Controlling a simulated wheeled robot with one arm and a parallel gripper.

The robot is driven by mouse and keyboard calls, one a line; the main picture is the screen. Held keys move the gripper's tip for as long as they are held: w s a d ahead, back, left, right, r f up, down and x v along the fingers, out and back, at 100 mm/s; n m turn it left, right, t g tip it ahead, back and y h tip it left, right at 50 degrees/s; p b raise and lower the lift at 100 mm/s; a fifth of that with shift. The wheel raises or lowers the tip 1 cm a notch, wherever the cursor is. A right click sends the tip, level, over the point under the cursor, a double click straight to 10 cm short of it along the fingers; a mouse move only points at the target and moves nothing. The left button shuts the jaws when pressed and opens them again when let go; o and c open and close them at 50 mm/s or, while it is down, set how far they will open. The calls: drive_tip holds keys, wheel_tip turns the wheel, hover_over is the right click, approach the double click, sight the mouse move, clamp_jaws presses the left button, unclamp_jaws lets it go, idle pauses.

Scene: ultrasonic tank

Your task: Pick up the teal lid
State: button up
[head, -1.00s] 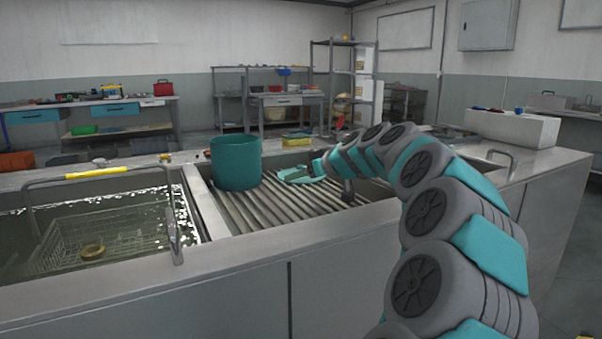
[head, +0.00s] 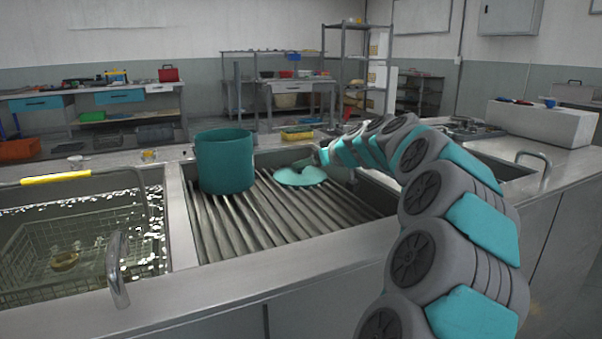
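The teal lid (head: 300,176) is a shallow round disc on the slatted drain rack in the middle of the counter, right of the teal pot (head: 224,163). My arm reaches in from the right, and my gripper (head: 306,161) is at the lid's upper side, small and partly merged with it in the picture. I cannot tell whether the fingers touch the lid or how far apart they are. The pot stands upright on the rack (head: 262,222), apart from the lid.
At the left is a water-filled tank with a wire basket (head: 85,245) and a yellow-gripped handle (head: 56,177). A metal tap-like handle (head: 116,270) stands at the tank's front right. A yellow sponge-like block (head: 297,134) lies behind the rack. The front slats are clear.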

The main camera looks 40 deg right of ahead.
sight(300, 170)
drive_tip(key=shift+p+x, duration=0.5)
drive_tip(key=shift+x, duration=1.9)
drive_tip(key=shift+a, duration=0.1)
drive_tip(key=shift+c, duration=0.2)
clamp_jaws()
